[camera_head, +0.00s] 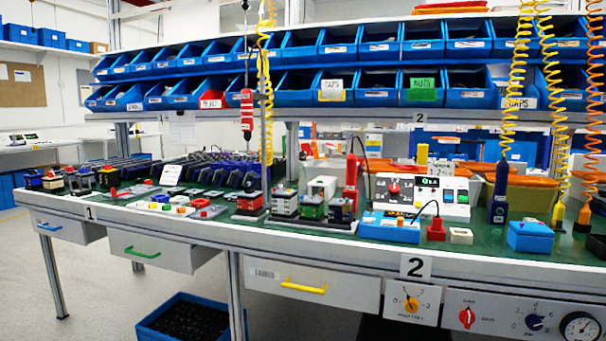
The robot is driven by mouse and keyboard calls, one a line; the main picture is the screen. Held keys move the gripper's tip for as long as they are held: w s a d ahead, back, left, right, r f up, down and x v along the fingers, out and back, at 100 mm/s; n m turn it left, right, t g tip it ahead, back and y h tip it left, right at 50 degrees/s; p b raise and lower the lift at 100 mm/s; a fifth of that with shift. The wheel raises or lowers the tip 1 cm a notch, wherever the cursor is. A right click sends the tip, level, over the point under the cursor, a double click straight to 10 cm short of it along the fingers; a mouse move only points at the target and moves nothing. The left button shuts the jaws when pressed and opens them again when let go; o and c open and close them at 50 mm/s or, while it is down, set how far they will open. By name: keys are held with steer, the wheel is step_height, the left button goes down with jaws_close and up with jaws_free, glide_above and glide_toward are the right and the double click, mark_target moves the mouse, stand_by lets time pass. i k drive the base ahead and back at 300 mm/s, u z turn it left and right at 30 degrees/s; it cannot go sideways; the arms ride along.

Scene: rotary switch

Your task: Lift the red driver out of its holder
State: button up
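A red driver (351,172) stands upright on the green bench top, right of the middle of the head view. A black cable loops from its top towards the white control box. Its lower end sits in a red base, which looks like its holder; small parts stand close in front, and I cannot tell where driver and holder meet. Another red tool (247,112) hangs upright on a cord further left, in front of the blue bins. My gripper is not in view.
A white control box (423,194) with a red knob stands right of the red driver. A blue box (391,227) and small fixtures (283,203) crowd its front. Blue (500,190), yellow and orange drivers stand further right below coiled cords. Blue bins (378,45) hang above.

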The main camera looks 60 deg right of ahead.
mark_target(350, 181)
steer(key=z, duration=0.2)
steer(key=i, duration=1.05)
steer(key=z, duration=0.5)
